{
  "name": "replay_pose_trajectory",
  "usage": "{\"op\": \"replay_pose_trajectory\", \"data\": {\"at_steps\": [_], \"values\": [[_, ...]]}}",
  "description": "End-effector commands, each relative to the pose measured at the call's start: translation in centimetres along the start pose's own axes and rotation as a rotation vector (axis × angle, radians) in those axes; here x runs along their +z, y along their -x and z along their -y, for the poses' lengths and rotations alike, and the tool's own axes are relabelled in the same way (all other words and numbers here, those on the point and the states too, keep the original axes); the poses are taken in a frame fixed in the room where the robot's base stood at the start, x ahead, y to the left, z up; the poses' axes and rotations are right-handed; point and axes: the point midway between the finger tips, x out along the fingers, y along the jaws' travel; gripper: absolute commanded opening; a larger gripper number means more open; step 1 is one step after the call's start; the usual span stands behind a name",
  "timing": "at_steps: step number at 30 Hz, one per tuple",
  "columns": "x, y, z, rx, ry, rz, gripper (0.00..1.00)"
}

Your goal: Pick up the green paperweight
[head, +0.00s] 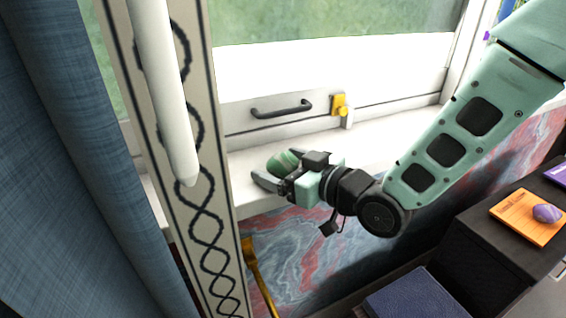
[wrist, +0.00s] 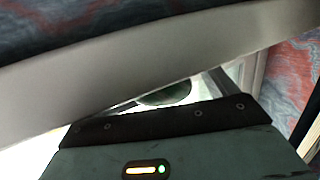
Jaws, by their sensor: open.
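The green paperweight (head: 283,161) is a rounded green object on the white window sill. In the head view my gripper (head: 278,166) reaches in from the right, with its open fingers on either side of the paperweight. Whether either finger touches it I cannot tell. In the wrist view a dark green rounded part of the paperweight (wrist: 166,94) shows just beyond the gripper's dark edge, between the two fingers. The rest of it is hidden by my gripper and by a pale slanting surface.
A window with a black handle (head: 282,108) and a yellow latch (head: 340,104) stands behind the sill (head: 375,137). A patterned post (head: 205,200) and blue curtain (head: 75,170) are at left. A purple object (head: 547,213) lies on an orange book (head: 525,222) at right.

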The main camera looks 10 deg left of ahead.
Motion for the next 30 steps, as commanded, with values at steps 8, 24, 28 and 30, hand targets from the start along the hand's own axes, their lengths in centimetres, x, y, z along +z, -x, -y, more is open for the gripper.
{"op": "replay_pose_trajectory", "data": {"at_steps": [8, 24, 28, 30], "values": [[0.0, -0.1, 0.0, 0.000, 0.000, 0.001, 0.71], [-1.4, 0.1, 0.0, 0.000, 0.001, -0.004, 0.31], [-3.8, 0.4, 0.0, 0.000, 0.003, -0.006, 0.31], [-5.2, 0.7, -0.1, 0.001, 0.004, -0.006, 0.31]]}}
